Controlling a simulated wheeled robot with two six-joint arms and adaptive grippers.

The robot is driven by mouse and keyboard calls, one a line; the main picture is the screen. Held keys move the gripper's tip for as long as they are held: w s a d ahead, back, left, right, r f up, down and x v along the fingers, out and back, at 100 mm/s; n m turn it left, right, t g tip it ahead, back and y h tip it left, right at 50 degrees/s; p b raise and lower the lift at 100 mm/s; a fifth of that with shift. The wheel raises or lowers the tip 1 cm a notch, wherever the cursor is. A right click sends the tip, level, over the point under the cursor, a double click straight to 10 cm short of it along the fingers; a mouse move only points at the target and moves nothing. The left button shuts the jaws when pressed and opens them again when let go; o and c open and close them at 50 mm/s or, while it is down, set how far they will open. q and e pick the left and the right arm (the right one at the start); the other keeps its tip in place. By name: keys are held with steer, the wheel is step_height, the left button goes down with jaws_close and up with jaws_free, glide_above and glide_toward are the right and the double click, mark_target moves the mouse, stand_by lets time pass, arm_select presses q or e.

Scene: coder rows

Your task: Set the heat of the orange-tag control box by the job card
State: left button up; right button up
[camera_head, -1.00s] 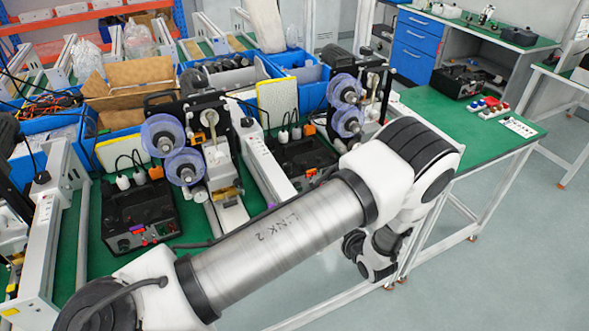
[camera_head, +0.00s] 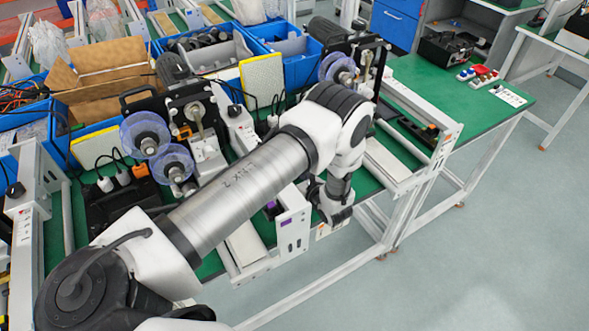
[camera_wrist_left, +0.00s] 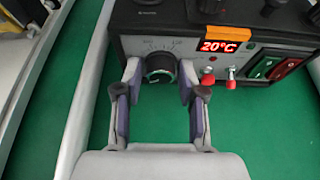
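The control box (camera_wrist_left: 270,68) with an orange tag (camera_wrist_left: 222,33) fills the top of the left wrist view. Its red display reads 20°C. A round black knob (camera_wrist_left: 159,75) sits on its front panel under a printed dial scale. My left gripper (camera_wrist_left: 160,68) is open, its fingers on either side of the knob with small gaps showing. In the head view my left arm covers much of the bench middle, and I cannot make out the gripper's fingers there. No readable job card shows. My right gripper is not in view.
Beside the knob are red posts (camera_wrist_left: 231,78) and green and red switches (camera_wrist_left: 288,69). A white rail (camera_wrist_left: 85,100) runs left of the gripper.

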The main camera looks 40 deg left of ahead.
arm_select(q)
steer(key=shift+d, duration=0.1)
steer(key=shift+d+r, duration=0.15)
steer(key=shift+c, duration=1.3)
jaws_close()
